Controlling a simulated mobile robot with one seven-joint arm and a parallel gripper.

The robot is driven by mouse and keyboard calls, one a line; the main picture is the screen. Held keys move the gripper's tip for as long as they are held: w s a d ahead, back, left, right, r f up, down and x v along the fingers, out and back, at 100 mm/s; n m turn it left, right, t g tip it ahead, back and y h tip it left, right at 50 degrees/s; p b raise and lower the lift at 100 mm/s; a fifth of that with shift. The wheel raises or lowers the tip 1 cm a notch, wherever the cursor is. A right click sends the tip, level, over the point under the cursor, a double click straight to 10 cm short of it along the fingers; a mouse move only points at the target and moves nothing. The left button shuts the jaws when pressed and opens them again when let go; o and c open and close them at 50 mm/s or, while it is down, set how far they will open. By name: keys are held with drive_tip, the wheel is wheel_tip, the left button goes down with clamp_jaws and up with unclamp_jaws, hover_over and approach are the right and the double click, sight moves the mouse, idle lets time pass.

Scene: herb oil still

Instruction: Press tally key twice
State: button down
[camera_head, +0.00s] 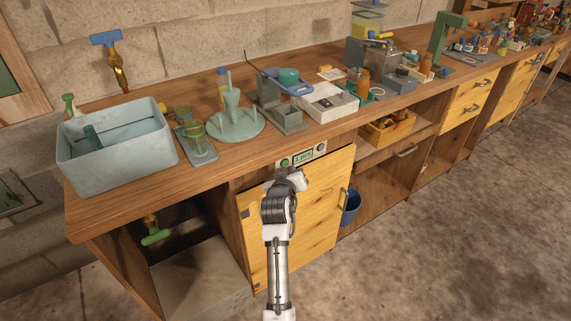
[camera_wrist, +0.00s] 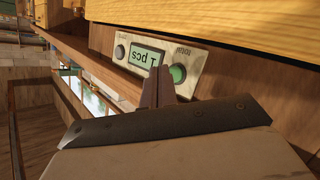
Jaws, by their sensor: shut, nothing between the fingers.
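A pale tally panel (camera_head: 303,157) is set in the bench front under the worktop. It carries a small green display (camera_head: 303,158) reading "1 pcs", with a green round key (camera_head: 284,163) on its left and a darker key (camera_head: 321,148) on its right. In the wrist view the panel (camera_wrist: 200,62) is upside down, with the green key (camera_wrist: 178,73) on the right, the display (camera_wrist: 146,57) in the middle and the dark key (camera_wrist: 120,52) on the left. My gripper (camera_wrist: 160,72) is shut and empty, its tips close before the green key. I cannot tell whether they touch.
A yellow wooden cabinet door (camera_head: 300,225) is below the panel, with a blue bucket (camera_head: 351,207) to its right. The worktop above holds a grey basin (camera_head: 115,155), a white tray (camera_head: 327,109) and other still parts. The floor to the right is clear.

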idle(0.3)
drive_tip(key=shift+w+a, duration=0.3)
drive_tip(key=shift+w, duration=0.05)
drive_tip(key=shift+w+a, duration=0.2)
drive_tip(key=shift+w, duration=0.1)
idle(0.6)
idle(0.4)
drive_tip(key=shift+s+d+p, duration=0.35)
drive_tip(key=shift+s+d, duration=0.15)
drive_tip(key=shift+s, duration=0.15)
drive_tip(key=shift+s+d+p, duration=0.5)
drive_tip(key=shift+s+d, duration=0.25)
drive_tip(key=shift+s, duration=0.3)
drive_tip(key=shift+s+d+p, duration=0.5)
drive_tip(key=shift+s+d, duration=0.2)
drive_tip(key=shift+s, duration=0.3)
